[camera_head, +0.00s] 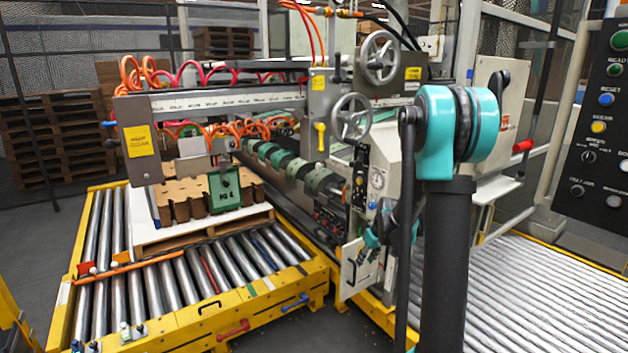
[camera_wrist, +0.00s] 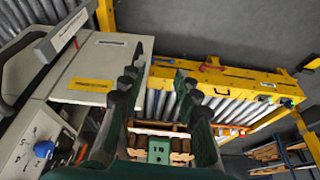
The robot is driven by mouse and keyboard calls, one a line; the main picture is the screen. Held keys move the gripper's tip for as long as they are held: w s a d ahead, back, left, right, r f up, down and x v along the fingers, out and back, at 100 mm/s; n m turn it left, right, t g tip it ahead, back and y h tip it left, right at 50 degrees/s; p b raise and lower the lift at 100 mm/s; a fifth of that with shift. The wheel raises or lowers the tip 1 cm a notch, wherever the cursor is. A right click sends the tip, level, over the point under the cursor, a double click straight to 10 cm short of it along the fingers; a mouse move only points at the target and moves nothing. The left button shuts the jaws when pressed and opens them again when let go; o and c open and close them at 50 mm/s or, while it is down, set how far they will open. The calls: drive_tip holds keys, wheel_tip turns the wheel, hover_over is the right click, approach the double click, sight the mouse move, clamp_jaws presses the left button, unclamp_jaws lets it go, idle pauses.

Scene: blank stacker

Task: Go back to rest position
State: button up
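My gripper (camera_wrist: 160,68) shows in the wrist view as two dark green fingers, spread apart. Nothing is held between them; the floor, yellow conveyor frame and rollers show through the gap. In the head view my teal and black arm rises in the right foreground. A small teal and dark part beside the machine's front looks like my wrist end, but its fingers are too small to make out there. The stacker machine (camera_head: 225,103) stands in the middle, and its pale housing (camera_wrist: 88,68) is close to the left of my gripper in the wrist view.
A yellow-framed roller conveyor (camera_head: 185,325) carries a pallet with cardboard blanks and a green block (camera_head: 223,190). Another roller bed (camera_head: 545,290) lies at right, below a dark control panel (camera_head: 603,130). Wooden pallets (camera_head: 55,135) stand behind a mesh fence. Grey floor shows at front left.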

drive_tip(key=s+r+m+h, duration=0.2)
drive_tip(key=s+m, duration=0.3)
drive_tip(key=s, duration=2.4)
drive_tip(key=shift+s+a+r, duration=0.2)
drive_tip(key=shift+s+a, duration=0.15)
